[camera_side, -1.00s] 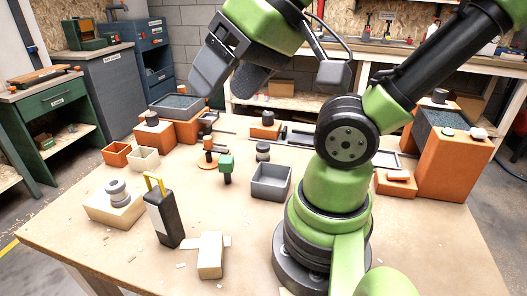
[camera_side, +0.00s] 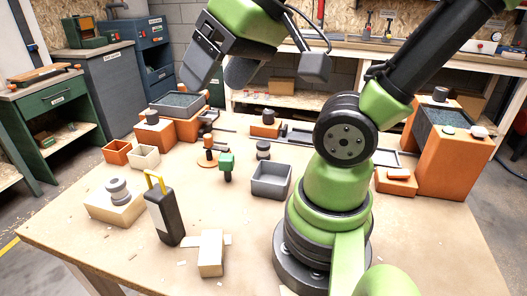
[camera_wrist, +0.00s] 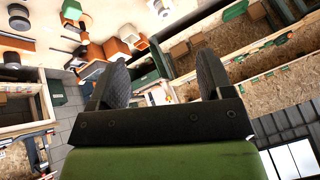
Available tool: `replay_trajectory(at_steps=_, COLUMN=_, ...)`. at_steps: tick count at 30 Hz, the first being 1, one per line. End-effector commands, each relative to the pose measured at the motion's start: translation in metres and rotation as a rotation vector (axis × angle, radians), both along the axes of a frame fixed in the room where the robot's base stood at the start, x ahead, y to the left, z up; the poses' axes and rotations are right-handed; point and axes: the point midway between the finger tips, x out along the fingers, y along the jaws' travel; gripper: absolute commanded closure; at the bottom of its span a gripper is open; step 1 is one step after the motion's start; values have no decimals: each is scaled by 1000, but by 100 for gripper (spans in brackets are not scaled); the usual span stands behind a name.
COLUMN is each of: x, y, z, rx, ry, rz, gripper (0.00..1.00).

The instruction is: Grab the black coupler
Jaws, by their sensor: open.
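Several dark cylindrical pieces could be the black coupler, and I cannot tell which one it is. One sits on an orange block at the table's back left, a black piece (camera_side: 152,118). Another, a dark piece (camera_side: 269,116), sits on an orange block at the back middle. A dark grey stepped piece (camera_side: 263,150) stands on the table behind the grey bin. My gripper (camera_side: 215,72) is raised above the back of the table, apart from all of these. In the wrist view its two dark fingers (camera_wrist: 163,78) are spread with nothing between them.
An open grey bin (camera_side: 270,181), a green-topped piece (camera_side: 227,165) and a black box with a yellow handle (camera_side: 164,215) stand on the table. Orange blocks with grey trays (camera_side: 179,104) rise at the back left and right.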

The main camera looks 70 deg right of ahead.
Motion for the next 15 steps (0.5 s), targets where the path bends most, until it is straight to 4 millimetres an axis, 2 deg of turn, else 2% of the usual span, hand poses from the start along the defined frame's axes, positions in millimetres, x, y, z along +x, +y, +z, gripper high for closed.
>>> replay_trajectory(at_steps=5, x=44, y=-51, z=-12, rx=-151, ry=124, rz=31, gripper=27)
replay_trajectory(at_steps=9, x=70, y=-106, z=-35, rx=-242, ry=237, rz=92, gripper=27)
replay_trajectory(at_steps=12, x=78, y=-150, z=-60, rx=-279, ry=321, rz=148, gripper=27)
replay_trajectory(at_steps=15, x=77, y=-194, z=-91, rx=-295, ry=401, rz=215, gripper=27)
